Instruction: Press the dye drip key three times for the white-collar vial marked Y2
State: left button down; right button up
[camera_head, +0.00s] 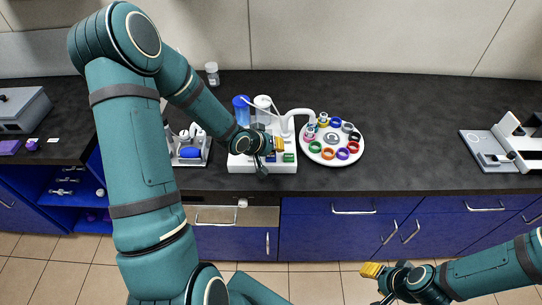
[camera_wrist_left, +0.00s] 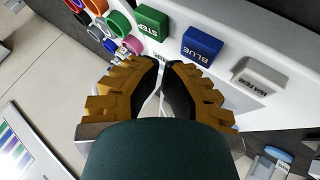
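The white dye station (camera_head: 262,166) stands on the dark counter, with a blue bottle (camera_head: 241,110) and a white bottle (camera_head: 263,108) behind. In the left wrist view its keys are a green STEP key (camera_wrist_left: 151,22), a blue BLUE key (camera_wrist_left: 202,46) and a white WATER key (camera_wrist_left: 257,75). My left gripper (camera_wrist_left: 160,62) is shut and empty, its fingertips near the row of keys; contact cannot be told. The round white carousel (camera_head: 334,161) holds several coloured rings and small vials (camera_head: 323,119). No Y2 mark is readable. My right gripper (camera_head: 373,270) is in front of the cabinets, apart from everything.
A white spout (camera_head: 299,113) arches from the station toward the carousel. A rack with a blue item (camera_head: 189,153) stands left of the station. A white-and-grey instrument (camera_head: 505,148) stands far right. The counter between carousel and instrument is clear.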

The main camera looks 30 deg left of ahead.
aim_at(274, 156)
pick_arm(q)
jog(key=shift+f, duration=0.4)
jog(key=shift+f+b, duration=0.45)
jog(key=shift+b, duration=0.05)
dwell(0.5)
jog(key=shift+r, duration=0.1)
jog(key=shift+r+p, duration=0.75)
jog(key=shift+p, duration=0.05)
jog(key=shift+r, duration=0.1)
notch_tip(274, 156, up, 5)
jog(key=p, duration=0.4)
jog(key=shift+p, duration=0.35)
jog(key=c, duration=1.7)
grip_release()
